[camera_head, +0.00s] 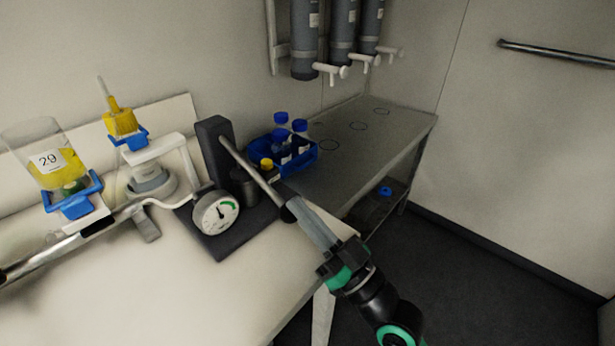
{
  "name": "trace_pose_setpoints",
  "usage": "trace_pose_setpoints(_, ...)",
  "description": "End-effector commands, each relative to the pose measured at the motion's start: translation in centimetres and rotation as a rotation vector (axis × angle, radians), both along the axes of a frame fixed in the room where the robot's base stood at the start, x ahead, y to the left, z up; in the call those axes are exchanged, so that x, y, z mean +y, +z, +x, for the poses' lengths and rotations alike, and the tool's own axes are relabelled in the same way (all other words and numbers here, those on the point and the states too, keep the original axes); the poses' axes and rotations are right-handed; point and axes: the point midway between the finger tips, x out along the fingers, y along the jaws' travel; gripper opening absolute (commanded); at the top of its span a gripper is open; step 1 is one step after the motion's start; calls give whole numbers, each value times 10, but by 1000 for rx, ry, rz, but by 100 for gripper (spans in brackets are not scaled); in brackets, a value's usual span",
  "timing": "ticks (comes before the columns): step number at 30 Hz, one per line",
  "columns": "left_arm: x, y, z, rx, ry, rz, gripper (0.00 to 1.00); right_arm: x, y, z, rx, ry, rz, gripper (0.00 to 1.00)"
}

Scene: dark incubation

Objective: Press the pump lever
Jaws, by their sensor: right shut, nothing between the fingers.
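The pump stands on the white table with a dark base (240,232), a black upright post (211,150) and a round white gauge (216,212). Its lever (252,168) is a metal rod that slopes from the post down to the right. A dark cylinder (243,187) sits beside the post, partly behind the lever. My right gripper (291,207) is shut and empty, with its tips at the lower end of the lever. The tips overlap the lever's end in the picture; I cannot tell whether they touch it. My left gripper is not in view.
The table's front is clear.

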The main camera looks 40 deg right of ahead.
Motion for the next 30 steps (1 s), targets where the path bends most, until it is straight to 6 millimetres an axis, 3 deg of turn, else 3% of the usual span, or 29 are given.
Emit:
trace_pose_setpoints(1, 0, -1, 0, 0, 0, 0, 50, 0, -12, 4, 33, 1, -2, 0)
trace_pose_setpoints(7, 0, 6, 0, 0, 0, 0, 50, 0, -4, 3, 32, 1, -2, 0)
trace_pose_setpoints(14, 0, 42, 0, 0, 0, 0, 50, 1, 47, -1, 8, 9, -2, 0)
trace_pose_setpoints(16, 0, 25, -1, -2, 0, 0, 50, 0, 22, -16, 12, 9, 0, 0)
trace_pose_setpoints(21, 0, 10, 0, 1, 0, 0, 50, -2, 2, -53, 8, 9, 1, 0)
trace_pose_setpoints(30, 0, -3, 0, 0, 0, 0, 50, -3, -12, -87, 2, 10, -1, 0)
